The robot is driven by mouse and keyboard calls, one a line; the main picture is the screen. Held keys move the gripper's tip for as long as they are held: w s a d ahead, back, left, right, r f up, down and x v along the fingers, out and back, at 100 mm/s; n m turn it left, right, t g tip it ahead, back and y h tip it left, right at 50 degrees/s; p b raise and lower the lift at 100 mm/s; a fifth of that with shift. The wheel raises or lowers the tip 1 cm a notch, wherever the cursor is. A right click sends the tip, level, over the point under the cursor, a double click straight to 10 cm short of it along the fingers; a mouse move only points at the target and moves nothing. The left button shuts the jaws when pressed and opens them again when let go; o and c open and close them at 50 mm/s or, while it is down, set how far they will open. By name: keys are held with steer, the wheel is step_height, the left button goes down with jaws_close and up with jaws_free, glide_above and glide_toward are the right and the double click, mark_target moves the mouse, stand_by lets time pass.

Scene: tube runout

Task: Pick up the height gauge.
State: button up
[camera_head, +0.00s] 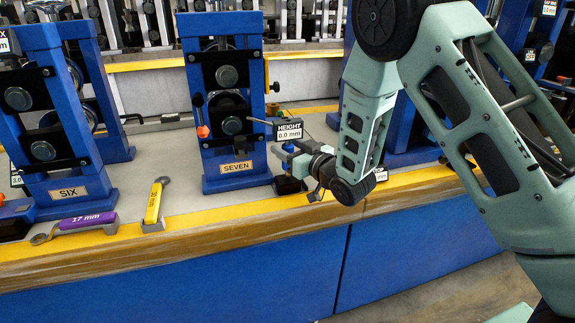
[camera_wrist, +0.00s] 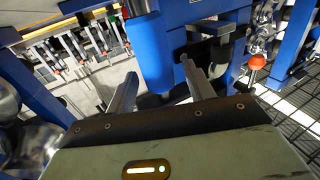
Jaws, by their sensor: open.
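The height gauge (camera_head: 289,131) stands at the right side of the blue stand marked SEVEN (camera_head: 234,184) in the head view. Its white and black display reads HEIGHT 0.0 mm, and a dark base shows below. My gripper (camera_head: 297,158) is at the gauge, just under the display, and hides part of it. In the wrist view my gripper (camera_wrist: 160,88) is open, its two fingers apart with blue metalwork beyond them. I cannot tell in that view which part is the gauge, or whether either finger touches it.
Stand SIX (camera_head: 69,192) is at the left. A purple-handled 17 mm wrench (camera_head: 86,222) and a yellow-handled tool (camera_head: 154,203) lie near the yellow bench edge (camera_head: 200,226). An orange knob (camera_wrist: 256,62) is right of my fingers.

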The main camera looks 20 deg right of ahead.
steer(key=shift+w+a, duration=0.15)
steer(key=shift+w, duration=0.15)
jaws_close()
stand_by(1.2)
steer(key=shift+r, duration=0.1)
